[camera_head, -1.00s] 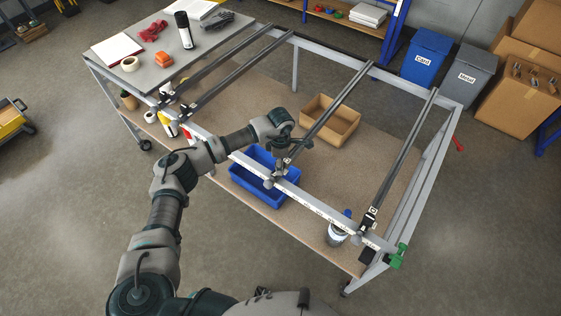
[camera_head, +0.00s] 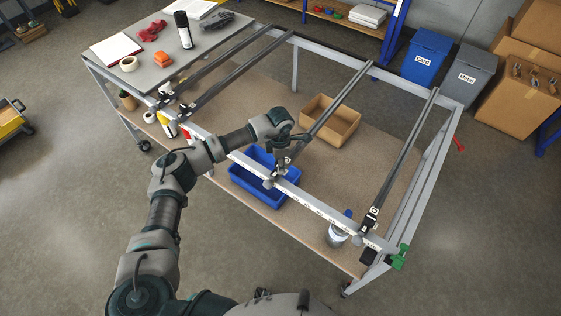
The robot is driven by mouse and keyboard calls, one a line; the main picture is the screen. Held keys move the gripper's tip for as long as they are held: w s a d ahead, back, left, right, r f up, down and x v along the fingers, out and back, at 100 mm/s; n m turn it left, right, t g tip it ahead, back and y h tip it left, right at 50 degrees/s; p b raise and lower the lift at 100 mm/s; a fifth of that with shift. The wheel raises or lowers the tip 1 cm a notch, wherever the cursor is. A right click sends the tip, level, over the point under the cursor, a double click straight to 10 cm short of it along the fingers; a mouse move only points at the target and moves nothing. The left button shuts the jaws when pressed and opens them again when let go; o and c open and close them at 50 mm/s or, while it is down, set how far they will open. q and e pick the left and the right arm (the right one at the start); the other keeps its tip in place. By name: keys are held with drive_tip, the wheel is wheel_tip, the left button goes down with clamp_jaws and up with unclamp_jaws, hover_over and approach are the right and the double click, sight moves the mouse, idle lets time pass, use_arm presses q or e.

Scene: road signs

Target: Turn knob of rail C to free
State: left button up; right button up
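The frame (camera_head: 327,206) has several dark rails across it. The third rail from the left (camera_head: 342,102), which I take as rail C, ends at the front bar above the blue bin. A small grey knob (camera_head: 268,184) shows at that front end, below the bar. My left gripper (camera_head: 281,164) points down at this rail end, just above and behind the knob, and partly hides the rail's end fitting. Its fingers are too small and dark to tell whether they are open or touching. The knob's setting cannot be read. My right gripper is out of view.
A blue bin (camera_head: 243,187) and a cardboard box (camera_head: 345,128) stand on the lower shelf (camera_head: 225,110). The rightmost rail (camera_head: 406,155) has a black clamp (camera_head: 369,220) at its front end. A green clamp (camera_head: 399,257) sits on the front right corner.

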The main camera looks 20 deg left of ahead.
use_arm(q)
drive_tip(key=shift+o, duration=0.4)
drive_tip(key=shift+r, duration=0.1)
drive_tip(key=shift+r, duration=0.25)
wheel_tip(320, 180, up, 11)
drive_tip(key=shift+r, duration=0.1)
